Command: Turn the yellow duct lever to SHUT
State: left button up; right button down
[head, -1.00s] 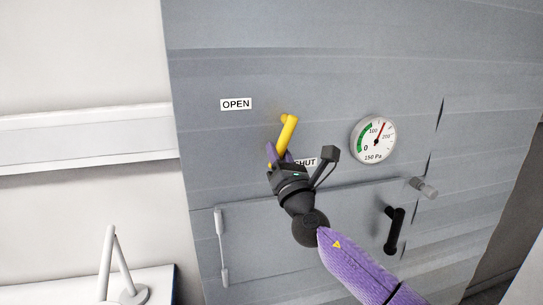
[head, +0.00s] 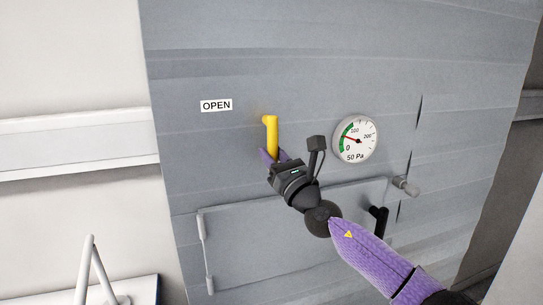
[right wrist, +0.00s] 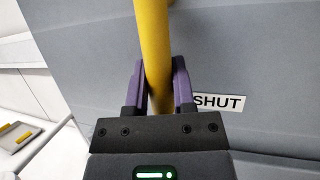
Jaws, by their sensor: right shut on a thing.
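The yellow duct lever (head: 271,135) is on the grey duct panel (head: 320,70) and points nearly straight down from its pivot. My right gripper (head: 273,156) is shut on its lower end. In the right wrist view the lever (right wrist: 152,45) runs between the two purple fingers (right wrist: 159,88). The OPEN label (head: 216,105) is up and left of the lever. The SHUT label (right wrist: 219,103) shows just right of the fingers in the right wrist view; in the head view it is hidden by my gripper. My left gripper is not in view.
A round gauge (head: 354,139) reading 50 Pa is right of the lever. Below is a hatch (head: 245,230) with a black handle (head: 379,222), partly behind my arm, and a grey knob (head: 406,186). A white stand (head: 91,270) is at lower left.

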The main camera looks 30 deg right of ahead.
jog(key=shift+f, duration=0.15)
jog(key=shift+c, duration=2.3)
grip_release()
jog(key=b+v, duration=0.2)
jog(key=v, duration=0.8)
